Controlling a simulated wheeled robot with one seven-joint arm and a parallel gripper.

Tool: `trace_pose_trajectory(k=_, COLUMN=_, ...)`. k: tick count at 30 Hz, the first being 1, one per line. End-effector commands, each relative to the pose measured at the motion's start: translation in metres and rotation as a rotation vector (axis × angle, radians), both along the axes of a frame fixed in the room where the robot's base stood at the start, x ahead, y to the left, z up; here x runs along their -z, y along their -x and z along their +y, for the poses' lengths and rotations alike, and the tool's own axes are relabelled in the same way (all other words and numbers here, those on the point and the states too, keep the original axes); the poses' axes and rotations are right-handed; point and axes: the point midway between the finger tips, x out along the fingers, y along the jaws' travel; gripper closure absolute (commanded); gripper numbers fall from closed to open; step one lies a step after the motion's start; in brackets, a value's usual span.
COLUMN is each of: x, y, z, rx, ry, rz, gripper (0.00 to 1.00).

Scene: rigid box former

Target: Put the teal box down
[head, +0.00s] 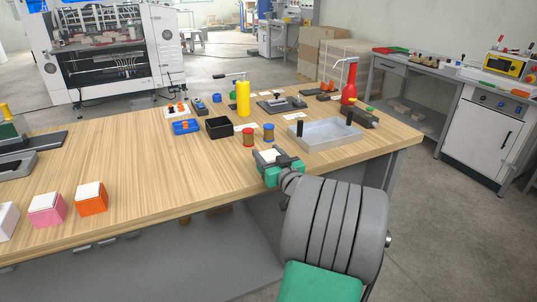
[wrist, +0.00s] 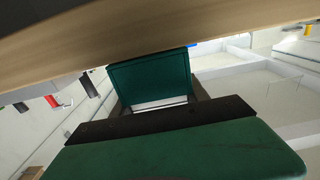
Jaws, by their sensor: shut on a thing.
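The teal box (wrist: 150,80) is held in my gripper (wrist: 155,108), between its dark jaws. In the head view my gripper (head: 275,160) is at the near edge of the wooden table (head: 160,165), right of the middle. The white top of the teal box (head: 268,154) shows between the jaws, and the rest is mostly hidden by them and my green gripper body. I cannot tell whether the box touches the table.
An orange box (head: 91,203) and a pink box (head: 46,213) stand at the near left, leaving bare wood between them and my gripper. A grey tray (head: 325,142), a red cup (head: 249,137), a blue cup (head: 269,132) and a black bin (head: 218,128) stand just beyond my gripper.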

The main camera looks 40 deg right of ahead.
Motion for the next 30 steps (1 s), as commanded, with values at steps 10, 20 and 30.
trace_pose_trajectory(k=10, x=0.002, y=0.000, z=0.000, rx=0.000, ry=0.000, rz=0.001, gripper=0.28)
trace_pose_trajectory(k=20, x=-0.003, y=0.000, z=0.000, rx=0.000, ry=-0.001, rz=0.001, gripper=0.26)
trace_pose_trajectory(k=30, x=0.001, y=0.076, z=0.020, rx=0.007, ry=-0.001, rz=0.001, gripper=0.26)
